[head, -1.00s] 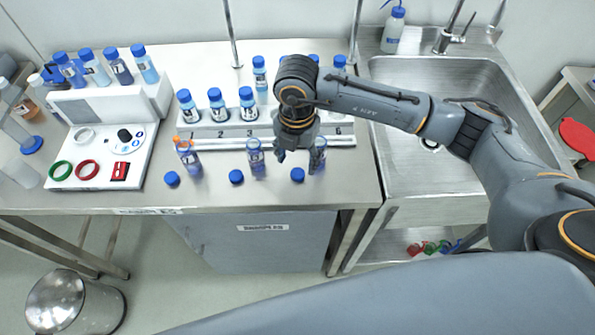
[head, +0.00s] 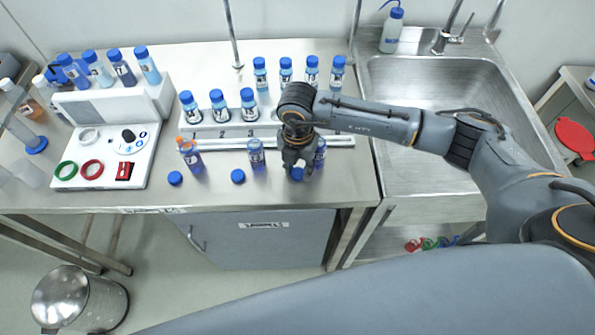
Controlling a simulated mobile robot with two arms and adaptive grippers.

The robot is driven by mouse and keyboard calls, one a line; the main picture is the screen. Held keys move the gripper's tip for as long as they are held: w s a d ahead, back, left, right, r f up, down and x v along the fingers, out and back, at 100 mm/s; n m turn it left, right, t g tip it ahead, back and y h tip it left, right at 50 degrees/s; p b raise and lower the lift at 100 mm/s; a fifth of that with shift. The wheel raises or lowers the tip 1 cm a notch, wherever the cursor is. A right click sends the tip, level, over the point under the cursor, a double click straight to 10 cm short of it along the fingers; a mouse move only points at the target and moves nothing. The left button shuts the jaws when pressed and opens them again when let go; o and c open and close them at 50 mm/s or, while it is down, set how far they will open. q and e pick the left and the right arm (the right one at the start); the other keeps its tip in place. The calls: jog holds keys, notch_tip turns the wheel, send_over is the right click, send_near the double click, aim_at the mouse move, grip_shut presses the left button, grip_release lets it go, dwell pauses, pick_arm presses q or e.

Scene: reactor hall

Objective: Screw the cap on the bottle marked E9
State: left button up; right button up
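Three bottles stand in a row in front of the rack: a left one (head: 191,157) with something orange at its neck, a middle one (head: 256,154), and a right one (head: 320,153) partly behind my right gripper. Their labels are too small to read, so I cannot tell which is E9. Three loose blue caps lie nearer the counter's front edge: a left cap (head: 175,178), a middle cap (head: 238,176) and a right cap (head: 297,175). My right gripper (head: 298,168) points down over the right cap, its fingers apart on either side of it. My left gripper is not in view.
A numbered white rack (head: 204,130) holds several blue-capped bottles behind the row. More capped bottles stand at the back. A white station (head: 105,165) with coloured rings is at the left, and a sink (head: 440,85) at the right. The counter's front edge is close to the caps.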

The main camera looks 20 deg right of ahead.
dwell(0.3)
jog(key=shift+r+b, duration=0.5)
jog(key=shift+b, duration=0.05)
jog(key=s+a+r+b, duration=0.4)
jog(key=s+a+r, duration=0.4)
jog(key=s+r, duration=0.3)
jog(key=shift+s+r+b, duration=0.25)
jog(key=shift+r+b, duration=0.15)
jog(key=shift+r, duration=0.1)
